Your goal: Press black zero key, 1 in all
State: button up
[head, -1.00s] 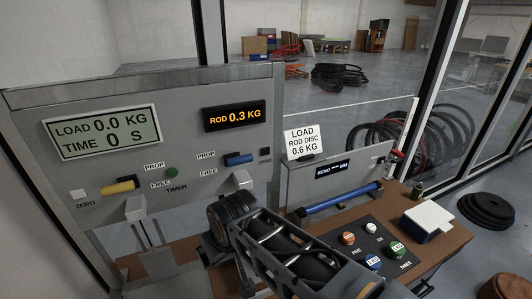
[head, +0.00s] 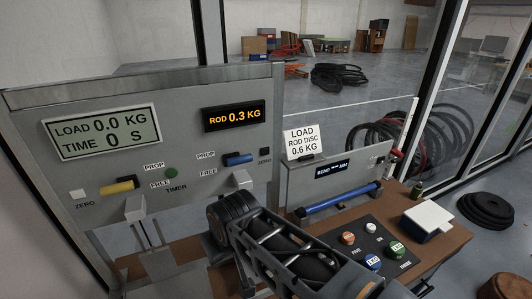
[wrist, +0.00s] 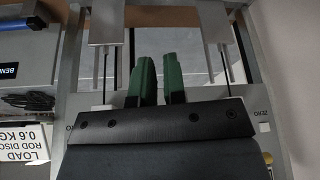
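The black zero key (head: 265,152) is a small dark square at the right end of the grey panel (head: 190,150), with a ZERO label under it. A white zero key (head: 78,194) sits at the panel's far left; it also shows at the right of the wrist view (wrist: 264,127). My gripper (wrist: 160,58) shows in the wrist view as two green fingers with a narrow empty gap, over the panel. In the head view my arm hides the fingers.
At right are a blue rod (head: 340,198), a board of coloured discs (head: 373,262) and a white-lidded box (head: 428,221).

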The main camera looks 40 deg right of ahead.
aim_at(264, 151)
jog(key=u, duration=1.7)
jog(key=k, duration=1.15)
jog(key=z, duration=0.75)
